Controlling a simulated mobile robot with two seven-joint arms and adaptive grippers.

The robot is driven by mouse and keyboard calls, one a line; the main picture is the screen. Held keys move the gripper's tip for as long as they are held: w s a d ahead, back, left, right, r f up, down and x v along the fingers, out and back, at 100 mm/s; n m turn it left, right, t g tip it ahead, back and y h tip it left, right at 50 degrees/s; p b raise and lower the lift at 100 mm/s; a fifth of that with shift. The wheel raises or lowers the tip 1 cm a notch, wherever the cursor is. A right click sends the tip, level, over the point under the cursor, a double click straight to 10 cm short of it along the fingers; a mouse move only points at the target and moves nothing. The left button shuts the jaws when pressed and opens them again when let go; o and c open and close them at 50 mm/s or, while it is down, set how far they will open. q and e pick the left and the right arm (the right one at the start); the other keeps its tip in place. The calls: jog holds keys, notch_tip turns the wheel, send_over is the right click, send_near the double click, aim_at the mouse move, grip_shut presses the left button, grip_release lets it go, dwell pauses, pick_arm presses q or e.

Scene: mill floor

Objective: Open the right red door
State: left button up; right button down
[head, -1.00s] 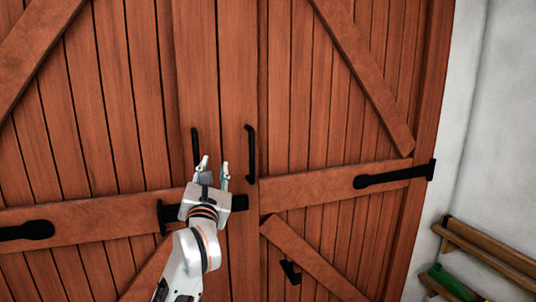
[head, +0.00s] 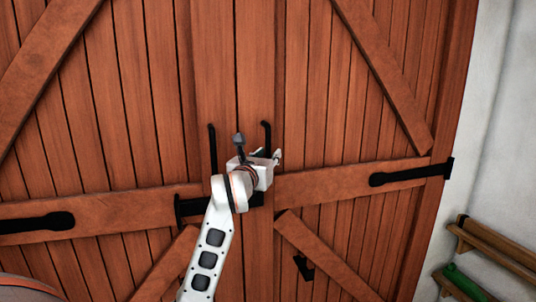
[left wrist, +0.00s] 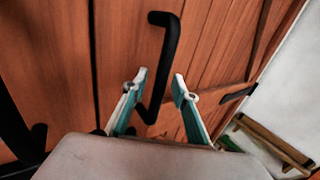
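The right red door (head: 310,100) is of wooden planks and stands closed beside the left red door (head: 130,110). Its black vertical handle (head: 266,134) is near the middle seam; its lower part is hidden behind my left gripper (head: 266,155). In the left wrist view the handle (left wrist: 172,45) rises between and beyond the two fingertips of my left gripper (left wrist: 159,82). The fingers are apart, with a gap on both sides of the handle. I cannot tell how deep the handle sits between them. My right gripper is not in view.
A second black handle (head: 212,148) is on the left door. A black latch bar (head: 190,206) crosses the seam below, partly behind my arm. A black hinge strap (head: 400,177) is at right. A wooden rack (head: 490,245) with a green item (head: 465,281) stands by the white wall.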

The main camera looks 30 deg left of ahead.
pick_arm(q)
jog(key=shift+w, duration=0.2)
grip_shut()
